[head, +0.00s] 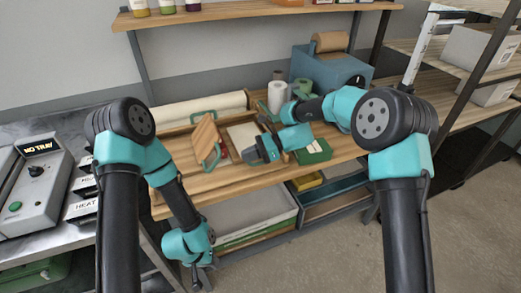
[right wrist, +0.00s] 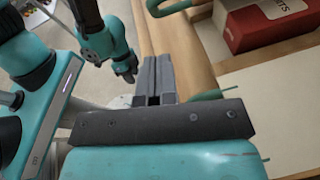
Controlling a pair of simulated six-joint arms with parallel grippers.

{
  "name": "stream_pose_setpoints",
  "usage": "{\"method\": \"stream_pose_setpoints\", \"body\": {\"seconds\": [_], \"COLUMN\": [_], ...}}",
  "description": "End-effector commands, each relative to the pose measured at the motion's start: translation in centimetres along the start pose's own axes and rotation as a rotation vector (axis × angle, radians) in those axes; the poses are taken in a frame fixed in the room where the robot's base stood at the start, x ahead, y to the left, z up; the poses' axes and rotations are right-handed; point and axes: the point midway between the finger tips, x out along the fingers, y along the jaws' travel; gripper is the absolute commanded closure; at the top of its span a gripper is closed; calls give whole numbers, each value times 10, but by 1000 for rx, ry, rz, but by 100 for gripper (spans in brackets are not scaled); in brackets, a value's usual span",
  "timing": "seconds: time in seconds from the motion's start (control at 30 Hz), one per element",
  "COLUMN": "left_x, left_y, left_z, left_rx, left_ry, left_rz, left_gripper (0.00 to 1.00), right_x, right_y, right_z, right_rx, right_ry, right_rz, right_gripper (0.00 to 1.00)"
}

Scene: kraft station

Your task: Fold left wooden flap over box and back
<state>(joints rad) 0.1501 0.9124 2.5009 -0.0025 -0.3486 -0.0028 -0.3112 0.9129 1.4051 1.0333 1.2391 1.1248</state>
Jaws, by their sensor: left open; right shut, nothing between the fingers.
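A wooden flap (head: 205,141) with a green loop handle (head: 218,155) stands tilted at the left part of a shallow wooden box (head: 180,160) on the workbench. My right gripper (head: 249,155) is over the front of the box, to the right of the flap and apart from it. Its fingers also show in the right wrist view (right wrist: 154,85), shut and empty above the wooden edge. Green handle parts (right wrist: 208,95) show close beside them. My left gripper (head: 197,278) is open and empty, hanging low in front of the bench, below the tabletop. Its fingertips are small and hard to make out.
A red box (right wrist: 265,22) lies inside, near a pale panel (right wrist: 275,105). A green box (head: 313,153) is on the bench at right. A paper roll (head: 200,108) lies behind. A control panel (head: 38,172) stands at left. A shelf with trays (head: 250,215) is below.

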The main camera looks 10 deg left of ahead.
Motion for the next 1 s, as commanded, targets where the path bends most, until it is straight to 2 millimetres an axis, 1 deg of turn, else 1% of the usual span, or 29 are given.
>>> {"method": "stream_pose_setpoints", "body": {"seconds": [0.03, 0.1, 0.2, 0.4, 0.83, 0.93, 1.0], "left_x": [0, 0, 0, 0, 0, 0, 0], "left_y": [0, 0, 0, 0, 0, 0, 0], "left_z": [0, 0, 0, 0, 0, 0, 0], "left_rx": [0, 0, 0, 0, 0, 0, 0], "left_ry": [0, 0, 0, 0, 0, 0, 0], "left_rz": [0, 0, 0, 0, 0, 0, 0], "left_gripper": [60, 60, 60, 60, 60, 60, 60], "right_x": [10, 22, 31, 44, 45, 41, 34], "right_y": [0, 0, 0, 0, 0, 1, 2], "right_z": [0, 0, 14, 26, 29, 29, 30], "right_rx": [0, 0, -3, -1, 0, 2, 3], "right_ry": [1, 0, 1, 2, 4, 16, 35], "right_rz": [3, 1, 1, -1, -3, -12, -28], "right_gripper": [100, 100, 100, 100, 100, 100, 100]}}
